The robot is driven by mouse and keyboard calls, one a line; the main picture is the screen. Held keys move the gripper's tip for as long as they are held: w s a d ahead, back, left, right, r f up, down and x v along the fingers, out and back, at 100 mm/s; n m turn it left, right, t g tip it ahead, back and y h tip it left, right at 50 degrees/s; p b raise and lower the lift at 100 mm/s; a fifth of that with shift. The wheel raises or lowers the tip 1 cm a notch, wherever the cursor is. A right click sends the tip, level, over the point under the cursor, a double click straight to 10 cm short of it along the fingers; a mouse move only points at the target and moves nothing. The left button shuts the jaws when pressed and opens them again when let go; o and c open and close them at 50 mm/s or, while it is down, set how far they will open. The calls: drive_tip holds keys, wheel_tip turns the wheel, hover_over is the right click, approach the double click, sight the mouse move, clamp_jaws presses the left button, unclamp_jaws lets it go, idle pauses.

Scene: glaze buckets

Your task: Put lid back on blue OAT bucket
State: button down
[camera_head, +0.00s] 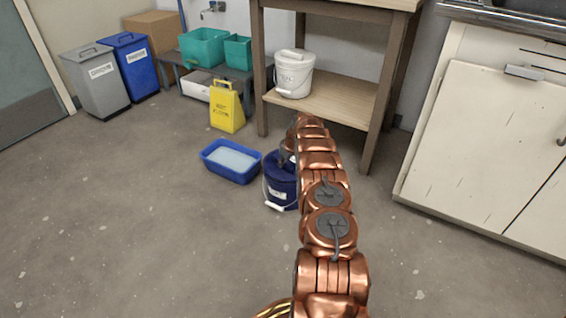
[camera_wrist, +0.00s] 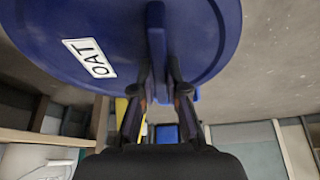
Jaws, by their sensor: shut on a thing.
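The blue bucket (camera_head: 276,184) stands on the floor in the head view, with a white label and a white handle grip low on its front. My arm hides its right side. In the wrist view a round blue lid (camera_wrist: 205,45) with a white OAT label fills the top. My gripper (camera_wrist: 160,82) is shut on the raised grip bar of this lid. In the head view my gripper (camera_head: 287,150) is small and partly hidden behind my arm, at the top of the bucket. I cannot tell whether the lid touches the bucket's rim.
A blue tub (camera_head: 231,161) of pale liquid lies left of the bucket. A wooden shelf unit (camera_head: 345,97) holding a white bucket (camera_head: 294,74) is close behind. A white cabinet (camera_head: 480,140) stands right. The floor at front left is clear.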

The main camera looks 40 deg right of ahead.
drive_tip(key=shift+f+p, duration=0.3)
drive_tip(key=shift+f, duration=0.1)
idle(1.4)
drive_tip(key=c, duration=0.6)
unclamp_jaws()
drive_tip(key=shift+c, duration=0.2)
drive_tip(key=shift+r, duration=0.15)
drive_tip(key=shift+r+p, duration=1.05)
drive_tip(key=shift+r, duration=2.3)
clamp_jaws()
drive_tip(key=shift+f, duration=1.85)
